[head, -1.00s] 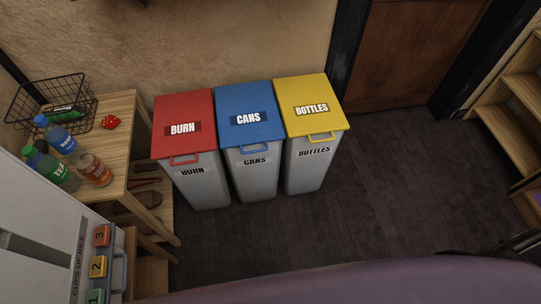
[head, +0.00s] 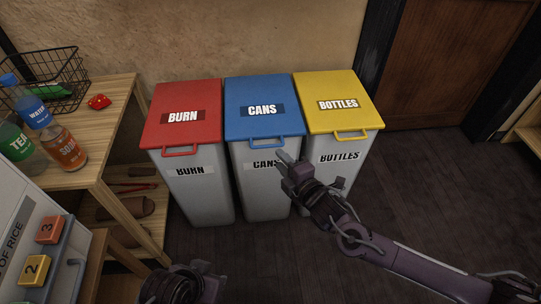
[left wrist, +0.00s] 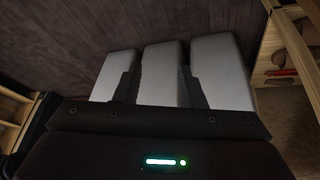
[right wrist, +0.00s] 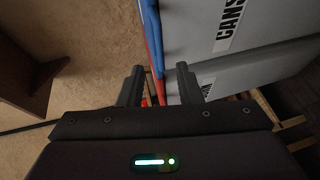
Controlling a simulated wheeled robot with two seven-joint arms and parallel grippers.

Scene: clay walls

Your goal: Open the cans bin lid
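The cans bin (head: 262,185) is a grey bin with a blue lid (head: 262,92), standing between the burn and bottles bins. The lid lies flat and closed, with a blue loop handle (head: 277,144) at its front edge. My right gripper (head: 285,160) is just in front of and below this handle. In the right wrist view my right gripper (right wrist: 160,86) has its fingers apart, with the blue lid edge (right wrist: 153,40) showing beyond the gap; contact cannot be told. My left gripper (left wrist: 157,85) has its fingers apart and empty, pointing toward the bins' grey bodies.
The burn bin's red lid (head: 183,115) and the bottles bin's yellow lid (head: 338,101) are closed on either side. A wooden shelf table (head: 95,140) with bottles and a wire basket (head: 45,85) stands left. Dark floor (head: 430,190) is free on the right.

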